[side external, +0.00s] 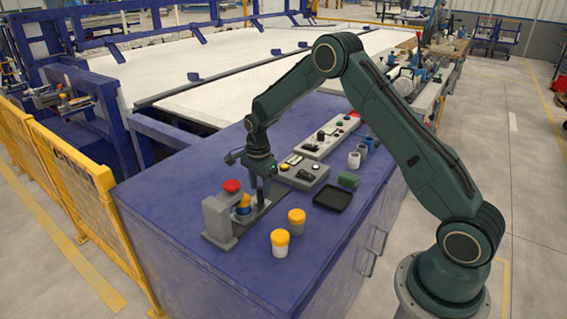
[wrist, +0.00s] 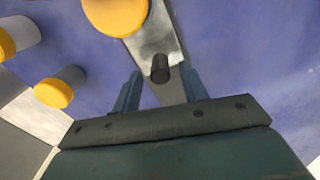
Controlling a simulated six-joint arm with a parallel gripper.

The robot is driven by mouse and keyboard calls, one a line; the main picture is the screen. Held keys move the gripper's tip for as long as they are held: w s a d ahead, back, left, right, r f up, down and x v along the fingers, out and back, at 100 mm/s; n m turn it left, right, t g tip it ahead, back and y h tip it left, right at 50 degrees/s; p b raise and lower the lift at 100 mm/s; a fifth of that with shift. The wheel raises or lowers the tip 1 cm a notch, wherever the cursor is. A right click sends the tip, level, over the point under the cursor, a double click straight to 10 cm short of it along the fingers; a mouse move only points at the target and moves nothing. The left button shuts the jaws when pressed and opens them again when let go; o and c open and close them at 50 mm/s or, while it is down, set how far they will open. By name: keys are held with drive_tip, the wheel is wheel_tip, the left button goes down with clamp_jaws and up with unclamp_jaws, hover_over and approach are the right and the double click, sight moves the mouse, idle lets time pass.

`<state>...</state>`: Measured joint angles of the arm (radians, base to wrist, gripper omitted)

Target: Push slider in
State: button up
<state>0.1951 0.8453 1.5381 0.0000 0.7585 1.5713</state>
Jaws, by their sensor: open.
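The slider's metal rail (side external: 263,208) lies on the blue cabinet top, running from the grey stand (side external: 216,218) with a red button (side external: 232,186). In the wrist view its dark peg (wrist: 160,68) stands up from the rail (wrist: 150,38). A yellow-capped jar (side external: 244,202) sits at the stand end of the rail, below the red button; a yellow cap also shows in the wrist view (wrist: 115,14). My gripper (side external: 260,198) is open and points down over the rail. In the wrist view its fingertips (wrist: 161,78) are on either side of the peg, with no clear contact.
Two yellow-capped jars (side external: 280,243) (side external: 297,221) stand in front of the rail. A black tray (side external: 333,197), a green block (side external: 349,180), a grey control box (side external: 303,172) and several small cups (side external: 354,160) are to the right. The cabinet's front left is clear.

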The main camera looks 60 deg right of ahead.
drive_tip(key=shift+f, duration=0.95)
clamp_jaws()
drive_tip(key=shift+a, duration=2)
drive_tip(key=shift+c, duration=1.1)
unclamp_jaws()
drive_tip(key=shift+a+r, duration=0.1)
drive_tip(key=shift+o, duration=1.1)
drive_tip(key=shift+d, duration=0.2)
